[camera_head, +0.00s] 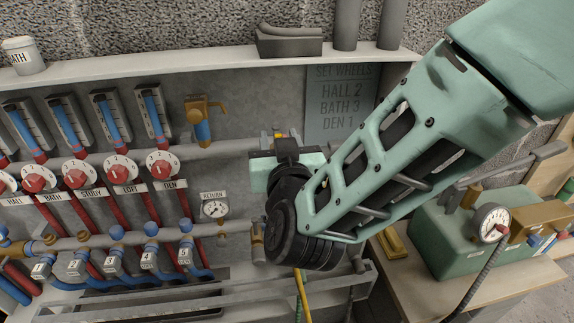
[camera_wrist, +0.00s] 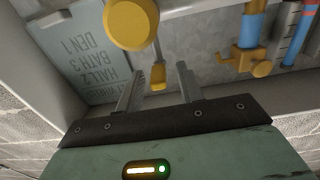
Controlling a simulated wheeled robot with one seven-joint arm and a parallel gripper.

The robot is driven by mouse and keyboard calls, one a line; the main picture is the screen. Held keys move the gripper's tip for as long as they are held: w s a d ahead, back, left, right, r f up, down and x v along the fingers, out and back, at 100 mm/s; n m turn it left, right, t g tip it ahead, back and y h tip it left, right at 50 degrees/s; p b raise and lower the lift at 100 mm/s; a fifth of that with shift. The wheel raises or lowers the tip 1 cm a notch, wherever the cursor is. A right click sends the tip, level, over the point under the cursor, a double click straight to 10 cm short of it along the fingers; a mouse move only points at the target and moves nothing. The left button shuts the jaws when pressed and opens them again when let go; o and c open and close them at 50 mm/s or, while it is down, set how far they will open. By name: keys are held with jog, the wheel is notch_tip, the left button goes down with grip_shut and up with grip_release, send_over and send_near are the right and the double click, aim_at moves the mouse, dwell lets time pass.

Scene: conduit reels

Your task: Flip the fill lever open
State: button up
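In the wrist view, a yellow round valve part (camera_wrist: 130,22) shows at the top, with a thin stem running to a yellow lever tip (camera_wrist: 158,77); I take this as the fill lever. My gripper (camera_wrist: 159,72) is open, one grey finger on each side of the lever tip, with visible gaps and no clear contact. In the head view my gripper (camera_head: 287,150) is in front of the panel at the right end of the upper pipe. It hides most of the lever there; only a small yellow-orange bit (camera_head: 279,135) shows.
A sign (camera_head: 342,103) is on the panel behind my arm. A yellow valve (camera_head: 203,118) stands on the upper pipe to the left. Red dials (camera_head: 120,171) and a return gauge (camera_head: 215,209) are further left and below. A green pump box (camera_head: 450,240) stands at right.

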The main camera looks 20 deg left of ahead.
jog(key=v, duration=1.7)
jog(key=shift+w+a, duration=0.1)
jog(key=shift+w, duration=0.05)
jog(key=w+d+f+n+g+h, duration=0.15)
jog(key=d+f+g, duration=0.25)
jog(key=g, duration=0.5)
jog(key=s+d+g+h, duration=0.3)
jog(key=d+h, duration=0.1)
jog(key=d, duration=0.6)
jog(key=s+d+g+h, duration=0.3)
jog(key=s+d, duration=0.1)
jog(key=d, duration=0.7)
notch_tip(320, 180, up, 16)
jog(key=p, duration=1.6)
jog(key=shift+w+a+f, duration=0.2)
jog(key=shift+w+a, duration=0.05)
